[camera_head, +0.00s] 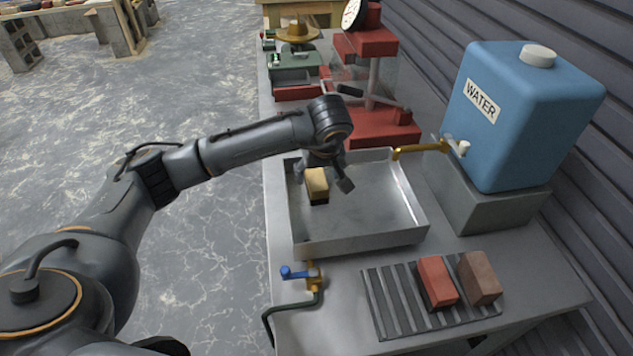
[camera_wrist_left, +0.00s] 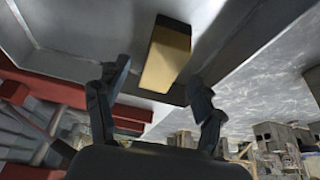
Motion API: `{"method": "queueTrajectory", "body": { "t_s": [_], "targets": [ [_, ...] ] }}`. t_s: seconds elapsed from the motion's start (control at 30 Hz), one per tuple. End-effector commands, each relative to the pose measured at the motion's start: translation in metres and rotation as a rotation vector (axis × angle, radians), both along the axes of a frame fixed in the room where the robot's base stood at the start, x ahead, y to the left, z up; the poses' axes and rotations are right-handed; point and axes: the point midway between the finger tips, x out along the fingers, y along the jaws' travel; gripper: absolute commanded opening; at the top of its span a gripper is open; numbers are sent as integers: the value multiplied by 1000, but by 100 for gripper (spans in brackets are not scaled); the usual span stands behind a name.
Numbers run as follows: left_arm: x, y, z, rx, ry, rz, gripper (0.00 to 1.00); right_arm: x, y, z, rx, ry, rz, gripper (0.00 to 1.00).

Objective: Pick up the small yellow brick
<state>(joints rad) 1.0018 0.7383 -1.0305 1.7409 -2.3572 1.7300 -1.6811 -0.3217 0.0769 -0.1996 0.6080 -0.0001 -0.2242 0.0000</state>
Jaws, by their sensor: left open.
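The small yellow brick (camera_head: 316,184) is in the metal tray (camera_head: 362,243), near its left wall. My left gripper (camera_head: 326,180) is over the tray at the brick, with its fingers open. In the left wrist view the yellow brick (camera_wrist_left: 166,56) lies beyond and between the two spread fingertips of my left gripper (camera_wrist_left: 152,88). The brick looks free of both fingers there. In the head view the gripper partly hides the brick's far end. My right gripper is not in view.
A blue water tank (camera_head: 530,120) with a yellow tap stands right of the tray. A red brick (camera_head: 437,281) and a brown brick (camera_head: 479,278) lie on a slatted rack in front. A red machine (camera_head: 375,128) stands behind the tray. A blue-handled valve (camera_head: 298,272) is at the tray's front left.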

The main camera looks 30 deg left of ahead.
Motion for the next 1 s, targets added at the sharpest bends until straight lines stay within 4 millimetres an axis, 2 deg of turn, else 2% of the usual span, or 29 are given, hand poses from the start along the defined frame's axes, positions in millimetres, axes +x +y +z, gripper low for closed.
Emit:
{"method": "queueTrajectory", "body": {
  "t_s": [0.2, 0.27, 0.5, 0.73, 1.0],
  "targets": [
    [3, 5, -16, 1, 6, 1, 68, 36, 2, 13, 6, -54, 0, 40],
    [5, 8, -25, 0, 6, 2, 68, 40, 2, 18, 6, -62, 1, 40],
    [13, 14, -51, 0, 1, 0, 68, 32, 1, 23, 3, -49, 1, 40],
    [14, 14, -53, 0, -1, 0, 68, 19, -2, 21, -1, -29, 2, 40],
    [14, 14, -53, 0, 0, 0, 13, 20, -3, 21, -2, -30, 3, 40]
  ]
}}
